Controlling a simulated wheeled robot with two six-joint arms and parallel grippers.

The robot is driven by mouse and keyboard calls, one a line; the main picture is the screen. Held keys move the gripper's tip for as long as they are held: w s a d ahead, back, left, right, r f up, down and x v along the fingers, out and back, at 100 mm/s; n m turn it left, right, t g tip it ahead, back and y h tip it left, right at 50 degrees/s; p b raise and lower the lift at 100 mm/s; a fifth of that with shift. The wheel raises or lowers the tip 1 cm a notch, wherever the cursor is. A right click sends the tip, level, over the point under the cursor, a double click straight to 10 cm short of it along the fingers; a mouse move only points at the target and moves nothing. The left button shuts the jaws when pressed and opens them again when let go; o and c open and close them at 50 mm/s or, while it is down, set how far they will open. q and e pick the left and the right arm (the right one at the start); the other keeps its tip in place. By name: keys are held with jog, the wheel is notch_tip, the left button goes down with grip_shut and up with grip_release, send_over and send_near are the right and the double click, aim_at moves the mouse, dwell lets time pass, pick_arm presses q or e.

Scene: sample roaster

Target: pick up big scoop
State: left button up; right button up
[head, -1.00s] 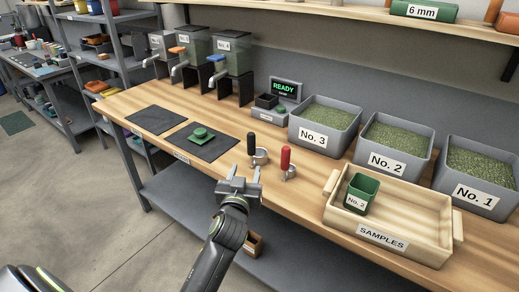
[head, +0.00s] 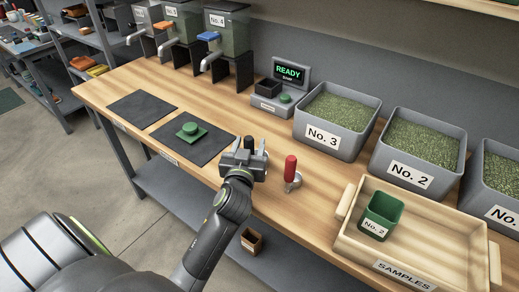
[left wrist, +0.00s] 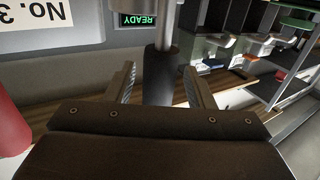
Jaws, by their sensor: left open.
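Two scoops stand upright on the wooden bench, one with a black handle (head: 249,143) and one with a red handle (head: 291,168). I cannot tell for certain which is bigger. My left gripper (head: 250,152) is open at the black-handled scoop and hides its bowl in the head view. In the left wrist view the black handle (left wrist: 162,76) stands between the two open fingers (left wrist: 162,88), with gaps visible at both sides. The red handle (left wrist: 11,128) is at the left edge there. My right gripper is not in view.
A bin marked No. 3 (head: 322,138) and a READY scale (head: 270,106) stand behind the scoops. A wooden SAMPLES tray (head: 350,240) holding a green No. 2 cup (head: 381,217) is at the right. Dark mats (head: 215,142) lie at the left.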

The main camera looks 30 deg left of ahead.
pick_arm(q)
jog(key=shift+s+d+r, duration=0.3)
jog(key=shift+s+r, duration=0.05)
jog(key=shift+s, duration=0.1)
jog(key=shift+c, duration=0.2)
jog(key=shift+s+d+r, duration=0.1)
jog(key=shift+s+r, duration=0.05)
jog(key=shift+s, duration=0.1)
jog(key=shift+c, duration=1.2)
jog(key=shift+w, duration=0.2)
jog(key=c, duration=0.5)
jog(key=shift+f, duration=0.2)
jog(key=shift+c, duration=1.2)
grip_shut()
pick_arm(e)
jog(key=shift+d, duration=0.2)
pick_arm(q)
jog(key=shift+r, duration=0.3)
notch_tip(320, 180, up, 10)
jog(key=shift+f+p, duration=0.2)
jog(key=shift+p, duration=0.45)
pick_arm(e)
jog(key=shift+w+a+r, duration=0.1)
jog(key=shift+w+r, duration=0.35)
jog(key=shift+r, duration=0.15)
